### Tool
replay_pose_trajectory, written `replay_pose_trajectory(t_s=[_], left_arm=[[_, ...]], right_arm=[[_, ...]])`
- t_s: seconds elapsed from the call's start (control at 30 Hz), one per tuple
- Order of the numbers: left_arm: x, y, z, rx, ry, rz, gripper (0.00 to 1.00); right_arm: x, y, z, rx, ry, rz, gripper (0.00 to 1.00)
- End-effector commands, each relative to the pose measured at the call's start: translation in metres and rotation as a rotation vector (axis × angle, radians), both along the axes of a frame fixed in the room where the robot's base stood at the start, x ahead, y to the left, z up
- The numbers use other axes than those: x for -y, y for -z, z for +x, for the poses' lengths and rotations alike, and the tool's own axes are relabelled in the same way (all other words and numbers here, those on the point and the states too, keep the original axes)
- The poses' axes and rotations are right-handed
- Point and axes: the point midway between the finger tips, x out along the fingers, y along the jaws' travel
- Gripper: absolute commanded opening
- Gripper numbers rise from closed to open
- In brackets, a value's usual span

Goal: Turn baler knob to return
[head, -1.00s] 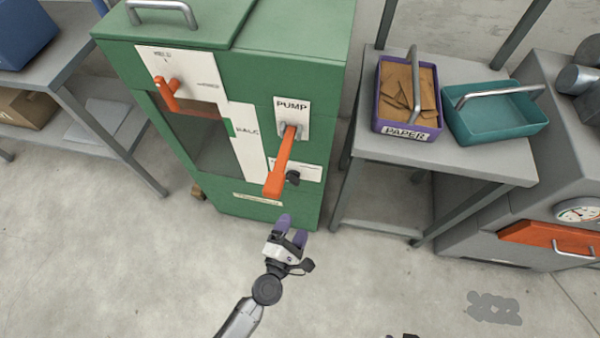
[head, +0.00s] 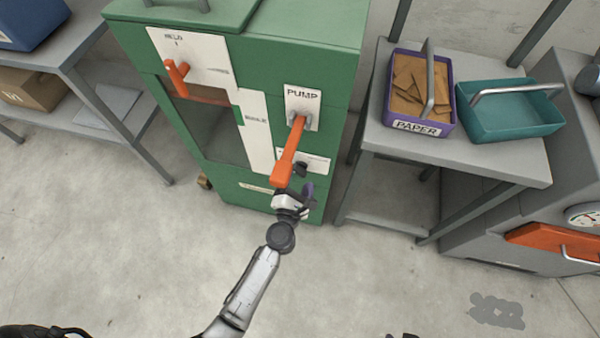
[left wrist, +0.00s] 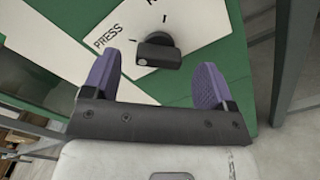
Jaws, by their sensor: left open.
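The green baler (head: 240,90) stands at the centre of the head view. Its black knob (head: 301,169) sits low on the front panel, right of the orange pump lever. In the left wrist view the knob (left wrist: 158,51) is on a white plate with tick marks and the word PRESS; another word is cut off at the top edge. My left gripper (head: 299,188) is just below the knob, partly behind the lever's end. In the left wrist view its purple fingers (left wrist: 157,84) are open, with the knob ahead between them and not gripped. My right gripper is not in view.
The orange pump lever (head: 287,155) hangs down close above my left gripper. A second orange handle (head: 177,78) is on the baler's upper left. A grey table (head: 470,160) at right holds a purple PAPER bin (head: 418,127) and a teal bin (head: 510,126).

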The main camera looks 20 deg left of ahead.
Motion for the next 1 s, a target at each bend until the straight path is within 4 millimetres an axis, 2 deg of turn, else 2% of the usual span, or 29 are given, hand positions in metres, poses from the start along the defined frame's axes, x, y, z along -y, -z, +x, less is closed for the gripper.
replay_pose_trajectory(t_s=[0.1,0.27,0.67,1.0], left_arm=[[-0.002,0.000,0.015,0.001,-0.001,0.000,0.79],[-0.003,0.000,0.025,0.001,-0.001,-0.001,0.79],[-0.004,0.000,0.030,-0.001,-0.001,0.000,0.79],[-0.004,0.000,0.030,-0.001,-0.001,0.000,0.48]], right_arm=[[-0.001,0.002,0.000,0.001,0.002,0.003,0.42],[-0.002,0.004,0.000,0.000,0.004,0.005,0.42],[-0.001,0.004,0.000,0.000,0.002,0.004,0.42],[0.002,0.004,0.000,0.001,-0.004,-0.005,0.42]])
